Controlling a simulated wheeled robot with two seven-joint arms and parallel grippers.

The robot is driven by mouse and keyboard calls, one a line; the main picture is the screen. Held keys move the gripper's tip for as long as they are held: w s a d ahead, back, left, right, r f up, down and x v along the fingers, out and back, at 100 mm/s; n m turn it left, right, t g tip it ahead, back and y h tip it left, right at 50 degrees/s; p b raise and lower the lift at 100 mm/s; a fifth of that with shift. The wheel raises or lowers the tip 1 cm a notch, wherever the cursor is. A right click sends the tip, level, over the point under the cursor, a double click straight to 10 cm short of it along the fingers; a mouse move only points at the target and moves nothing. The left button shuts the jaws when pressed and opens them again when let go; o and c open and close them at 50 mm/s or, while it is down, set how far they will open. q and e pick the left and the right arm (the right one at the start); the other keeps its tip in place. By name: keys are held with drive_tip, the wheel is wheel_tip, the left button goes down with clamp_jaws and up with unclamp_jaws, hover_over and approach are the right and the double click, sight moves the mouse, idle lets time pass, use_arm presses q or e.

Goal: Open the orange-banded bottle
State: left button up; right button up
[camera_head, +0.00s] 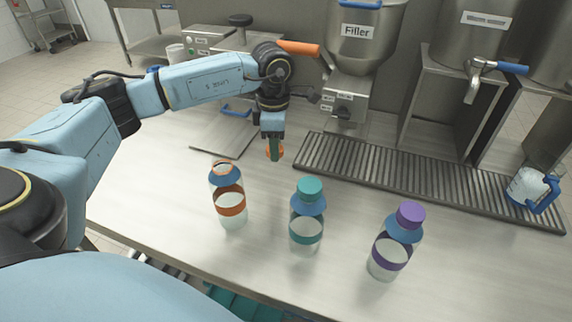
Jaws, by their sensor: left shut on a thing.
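The orange-banded bottle (229,196) stands upright at the left of the row of bottles, clear with a blue shoulder and an orange band. Its top shows an open neck with an orange ring and no cap on it. My left gripper (275,151) is up and to the right of this bottle, apart from it, pointing down. It is shut on a small orange cap (280,153), mostly hidden by the fingers. My right gripper is not in view.
A teal-capped bottle (307,215) and a purple-capped bottle (397,242) stand to the right. Behind are a slatted drip tray (420,180), the filler (352,60) and a metal plate (222,137). A white jug with blue handle (526,186) stands far right. The table's left front is clear.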

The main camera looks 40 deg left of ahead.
sight(276, 182)
use_arm(q)
wheel_tip(276, 182, down, 9)
drive_tip(key=shift+f+b, duration=0.1)
drive_tip(key=shift+b, duration=0.25)
drive_tip(key=shift+f, duration=0.3)
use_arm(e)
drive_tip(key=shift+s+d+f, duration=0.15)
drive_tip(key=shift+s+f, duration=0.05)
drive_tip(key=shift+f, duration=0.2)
use_arm(q)
drive_tip(key=shift+f, duration=0.15)
drive_tip(key=o, duration=1.1)
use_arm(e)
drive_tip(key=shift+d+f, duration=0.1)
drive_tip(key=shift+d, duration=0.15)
